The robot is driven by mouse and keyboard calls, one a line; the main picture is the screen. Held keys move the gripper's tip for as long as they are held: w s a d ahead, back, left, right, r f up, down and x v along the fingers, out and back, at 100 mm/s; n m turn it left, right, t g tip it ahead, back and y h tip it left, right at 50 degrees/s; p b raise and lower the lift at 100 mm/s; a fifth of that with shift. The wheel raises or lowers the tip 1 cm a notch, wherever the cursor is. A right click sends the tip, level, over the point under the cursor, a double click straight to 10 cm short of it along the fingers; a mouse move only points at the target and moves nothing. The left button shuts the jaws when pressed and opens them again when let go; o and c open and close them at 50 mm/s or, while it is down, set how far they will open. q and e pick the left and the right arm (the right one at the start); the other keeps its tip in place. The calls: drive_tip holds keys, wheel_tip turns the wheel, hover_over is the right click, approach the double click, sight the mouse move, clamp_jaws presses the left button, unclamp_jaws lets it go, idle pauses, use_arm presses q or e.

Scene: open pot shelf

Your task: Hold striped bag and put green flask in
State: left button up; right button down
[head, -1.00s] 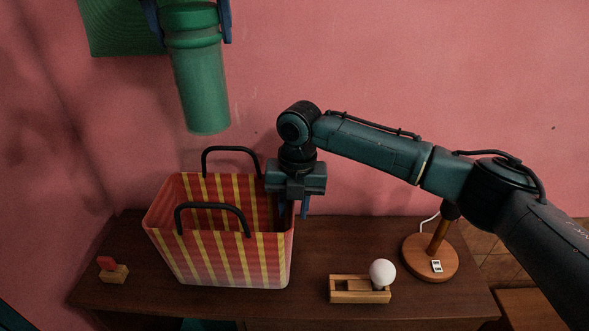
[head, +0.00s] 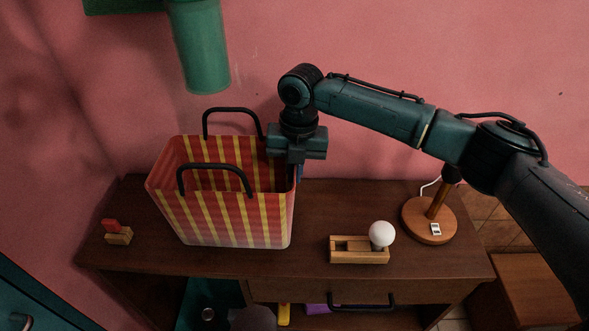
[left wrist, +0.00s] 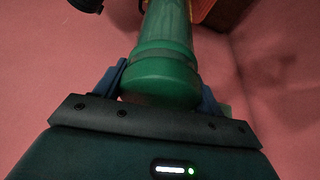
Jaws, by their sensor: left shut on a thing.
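The red-and-yellow striped bag (head: 235,220) stands upright on the dark wooden top, its mouth open and two black handles raised. The green flask (head: 203,55) hangs upright in the air above and behind the bag's mouth, its upper part cut off by the head view's top edge. In the left wrist view my left gripper (left wrist: 160,92) is shut on the green flask (left wrist: 165,50), a blue finger on each side. My right gripper (head: 297,168) points down at the bag's right rim, one blue finger outside it. Its inner finger is hidden, so its closure is unclear.
On the wooden top (head: 310,255) are a small block with a red piece (head: 118,234) at left, a wooden holder (head: 350,256) with a white ball (head: 382,234), and a lamp (head: 430,224) at right. A pink wall (head: 400,40) stands behind.

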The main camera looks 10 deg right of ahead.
sight(207, 72)
use_arm(q)
drive_tip(key=shift+f, duration=6.5)
